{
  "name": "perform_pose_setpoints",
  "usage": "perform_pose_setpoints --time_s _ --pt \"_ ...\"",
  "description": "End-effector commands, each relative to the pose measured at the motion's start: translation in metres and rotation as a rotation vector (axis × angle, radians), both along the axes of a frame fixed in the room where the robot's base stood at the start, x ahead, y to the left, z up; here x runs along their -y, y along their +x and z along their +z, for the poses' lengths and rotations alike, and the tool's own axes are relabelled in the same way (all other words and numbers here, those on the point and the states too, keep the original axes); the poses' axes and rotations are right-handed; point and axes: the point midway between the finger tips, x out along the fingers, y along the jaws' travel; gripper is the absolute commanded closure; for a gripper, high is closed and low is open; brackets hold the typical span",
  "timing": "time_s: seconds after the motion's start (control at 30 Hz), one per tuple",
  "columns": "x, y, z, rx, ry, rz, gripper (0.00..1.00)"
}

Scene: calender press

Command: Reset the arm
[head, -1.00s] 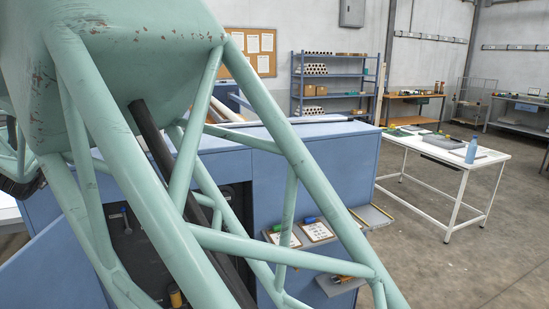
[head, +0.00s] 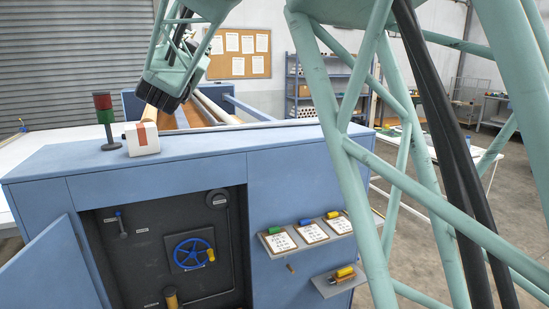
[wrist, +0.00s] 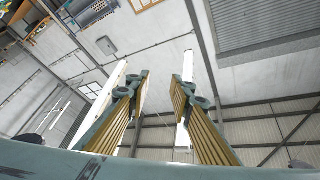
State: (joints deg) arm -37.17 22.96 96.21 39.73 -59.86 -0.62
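My arm shows in the head view as pale green lattice links, one large at the right and one at the upper middle. My gripper shows clearly in the wrist view (wrist: 160,76). Its two yellow-ribbed fingers stand apart with an empty gap between them. Behind the fingers are the wall, roof beams and lights, with no object near the fingertips. In the head view I cannot make out the fingers; a dark arm part hangs above the press top, near the white box.
The blue press (head: 290,150) fills the middle, its cabinet door (head: 45,270) open beside a blue handwheel (head: 190,254). A white box (head: 142,139) and signal lamp (head: 106,121) stand on top. A shelf with clipboards (head: 312,231) juts from the front, above another shelf (head: 338,281).

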Motion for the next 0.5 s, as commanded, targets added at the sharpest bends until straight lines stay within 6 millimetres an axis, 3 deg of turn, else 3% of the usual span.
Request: perform_pose_setpoints --time_s 0.03,0.5 --pt "0.017 0.004 0.008 -0.001 -0.01 -0.007 0.79" --pt "0.145 0.026 0.05 -0.036 -0.141 -0.045 0.79"
